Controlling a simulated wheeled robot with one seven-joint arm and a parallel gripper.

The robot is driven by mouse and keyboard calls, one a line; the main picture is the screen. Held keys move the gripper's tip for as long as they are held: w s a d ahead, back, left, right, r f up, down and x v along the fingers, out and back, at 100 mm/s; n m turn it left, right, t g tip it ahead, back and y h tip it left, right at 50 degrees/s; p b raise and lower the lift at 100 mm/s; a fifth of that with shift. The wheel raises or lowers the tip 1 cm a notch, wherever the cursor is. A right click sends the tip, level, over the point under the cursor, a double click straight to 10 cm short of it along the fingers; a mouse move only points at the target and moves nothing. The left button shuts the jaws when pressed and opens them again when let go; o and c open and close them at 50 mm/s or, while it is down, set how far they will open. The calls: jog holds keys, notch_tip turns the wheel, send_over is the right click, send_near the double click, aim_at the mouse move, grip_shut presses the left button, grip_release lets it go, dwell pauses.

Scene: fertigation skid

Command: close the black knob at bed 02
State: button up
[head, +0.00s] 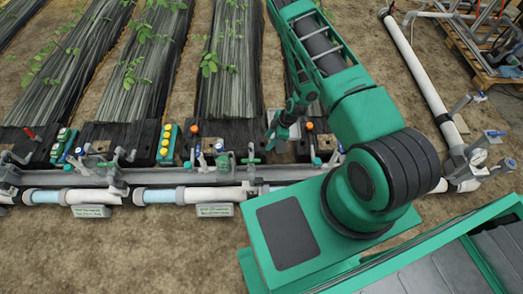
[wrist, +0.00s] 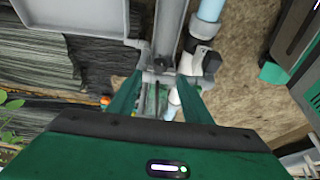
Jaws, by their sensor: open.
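My gripper (head: 280,130) hangs above the pipe line, right of the third planted bed. In the wrist view my gripper (wrist: 157,102) has its two green fingers apart, with nothing held between them. A grey pipe fitting shows beyond and between the fingers. A black fitting with a white part (wrist: 207,58) is on the pipe right of the fingers; I cannot tell whether it is the black knob. The label plates (head: 214,210) are too small to read.
A grey rail (head: 150,176) with white and blue pipe runs across under the beds. Small valves, an orange knob (head: 195,129) and a box with yellow buttons (head: 167,143) stand along it. A white pipe (head: 416,70) runs back on the right. Bare soil lies in front.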

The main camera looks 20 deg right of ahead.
jog(key=x, duration=0.9)
jog(key=shift+f, duration=0.35)
jog(key=shift+a, duration=0.15)
jog(key=c, duration=1.1)
jog(key=shift+o, duration=0.2)
jog(key=shift+w+f+m+g+y, duration=0.1)
jog(key=shift+w+m+g+y, duration=0.15)
jog(key=shift+g, duration=0.5)
jog(key=shift+w+m+g+y, duration=0.15)
jog(key=shift+g+y, duration=0.2)
jog(key=shift+g, duration=0.4)
jog(key=o, duration=1.1)
jog(key=shift+c, duration=0.2)
jog(key=v, duration=1.1)
